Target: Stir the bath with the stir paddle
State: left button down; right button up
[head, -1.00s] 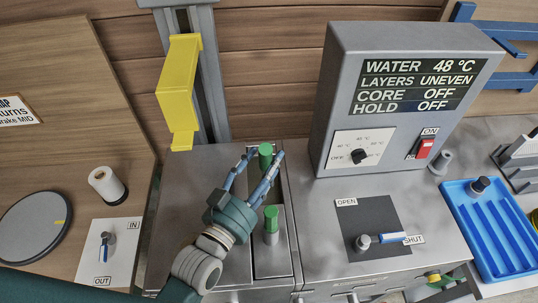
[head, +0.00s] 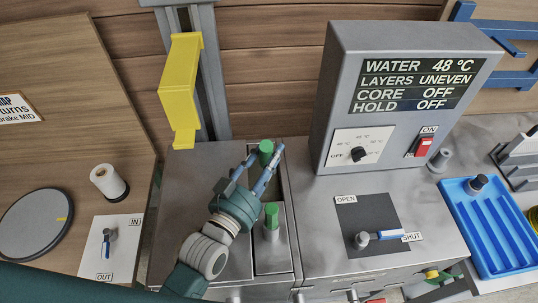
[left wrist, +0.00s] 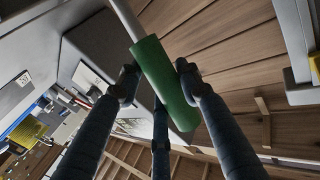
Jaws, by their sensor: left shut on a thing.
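The stir paddle shows as a green handle (head: 266,147) at the bath's far end. The left wrist view shows its green grip (left wrist: 165,83) on a pale rod. My left gripper (head: 262,165) is shut on this handle, its fingers on both sides of the grip. The paddle's lower end is hidden. The bath (head: 210,185) is a steel tank with a metal top and a narrow slot. A second green-topped piece (head: 271,214) stands upright nearer me in the slot. The water is not visible. My right gripper is not in view.
A control box (head: 400,95) reads water 48 °C, layers uneven. A yellow bracket (head: 182,90) on a column stands behind the bath.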

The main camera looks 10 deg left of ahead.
aim_at(267, 142)
pick_arm(q)
jog(key=shift+w+a+r+n+g+p, duration=0.15)
jog(key=shift+w+r+g+p, duration=0.3)
jog(key=shift+p, duration=0.8)
jog(key=shift+w+a+r+n+g+p, duration=0.15)
jog(key=shift+w+p, duration=0.45)
jog(key=shift+p, duration=0.7)
jog(key=shift+w+a+r+n+g+p, duration=0.1)
jog(key=shift+w+r+n+g+p, duration=0.3)
jog(key=shift+p, duration=0.85)
jog(key=w+g+p, duration=0.1)
jog(key=p, duration=0.1)
jog(key=w+f+p, duration=0.1)
jog(key=p, duration=0.1)
jog(key=w+n+g+p, duration=0.1)
jog(key=w+p, duration=0.1)
jog(key=shift+w+a+f+g+y, duration=0.1)
jog(key=shift+a+f+g+y, duration=0.2)
jog(key=shift+a+y, duration=0.1)
jog(key=c, duration=1.2)
grip_release()
jog(key=shift+d, duration=0.1)
jog(key=shift+o, duration=0.4)
jog(key=v, duration=1.2)
